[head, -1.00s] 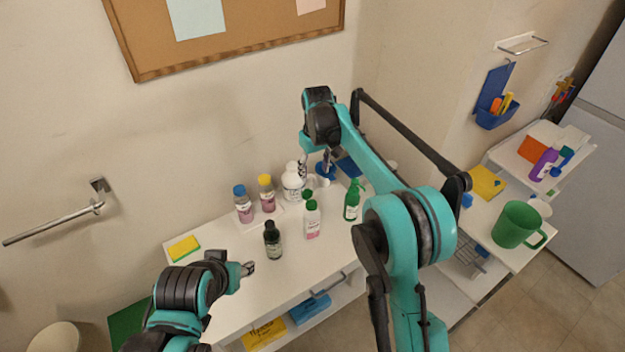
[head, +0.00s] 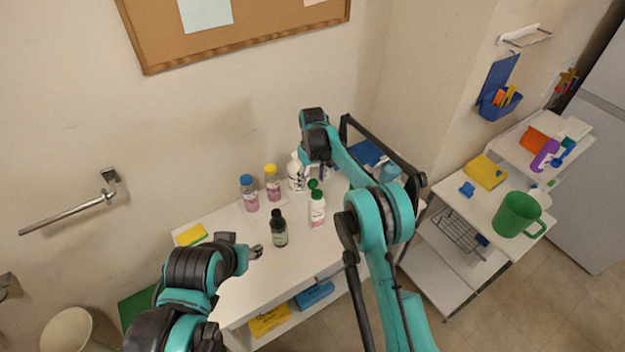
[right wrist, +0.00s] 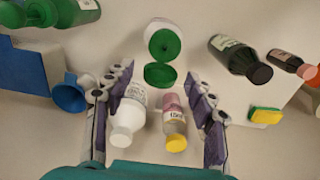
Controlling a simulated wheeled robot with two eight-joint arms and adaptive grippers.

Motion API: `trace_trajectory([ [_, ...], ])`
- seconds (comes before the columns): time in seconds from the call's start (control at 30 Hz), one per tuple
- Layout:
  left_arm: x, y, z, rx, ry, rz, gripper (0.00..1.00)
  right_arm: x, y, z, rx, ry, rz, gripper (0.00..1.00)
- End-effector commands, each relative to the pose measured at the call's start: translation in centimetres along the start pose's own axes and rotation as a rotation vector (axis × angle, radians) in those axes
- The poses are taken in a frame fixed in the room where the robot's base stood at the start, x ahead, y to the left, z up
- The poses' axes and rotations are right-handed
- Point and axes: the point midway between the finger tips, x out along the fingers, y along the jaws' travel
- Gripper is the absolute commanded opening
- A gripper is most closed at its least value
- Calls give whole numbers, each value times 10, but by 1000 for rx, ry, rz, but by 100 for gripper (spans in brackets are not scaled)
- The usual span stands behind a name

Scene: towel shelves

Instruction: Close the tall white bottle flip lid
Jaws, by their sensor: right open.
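The tall white bottle (head: 317,211) with a green top stands upright near the middle of the white table. Its green flip lid (head: 312,184) stands open, swung toward the wall side. In the right wrist view the open lid (right wrist: 160,75) hangs by the green cap (right wrist: 165,45). My right gripper (right wrist: 160,105) is open and empty, its fingers on either side of the view with the lid between and slightly beyond them. In the head view it is mostly hidden behind my arm. My left gripper (head: 256,252) is near the table's front left; its jaw gap is unclear.
A white bottle (right wrist: 131,108) and a yellow-capped bottle (right wrist: 174,122) show between my right fingers, behind the lid. A blue-capped bottle (head: 249,193) and a dark bottle (head: 279,230) stand left. A sponge (head: 191,235) lies at the left edge.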

Motion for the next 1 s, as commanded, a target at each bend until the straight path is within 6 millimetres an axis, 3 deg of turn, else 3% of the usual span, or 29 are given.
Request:
trace_trajectory([
  [0.2, 0, 0, 0, 0, 0, 0, 44, 0, 0, 0, 0, 0, 0, 56],
  [0.27, 0, 0, 0, 0, 0, 0, 44, 0, 0, 0, 0, 0, 0, 42],
  [0.4, 0, 0, 0, 0, 0, 0, 44, 0, 0, 0, 0, 0, 0, 6],
  [0.73, 3, 0, 2, 0, 0, 0, 44, 0, 0, 2, 1, 28, -1, 5],
  [1.0, 18, 0, 12, 0, 0, 0, 44, 2, 0, 9, 2, 176, 0, 5],
])
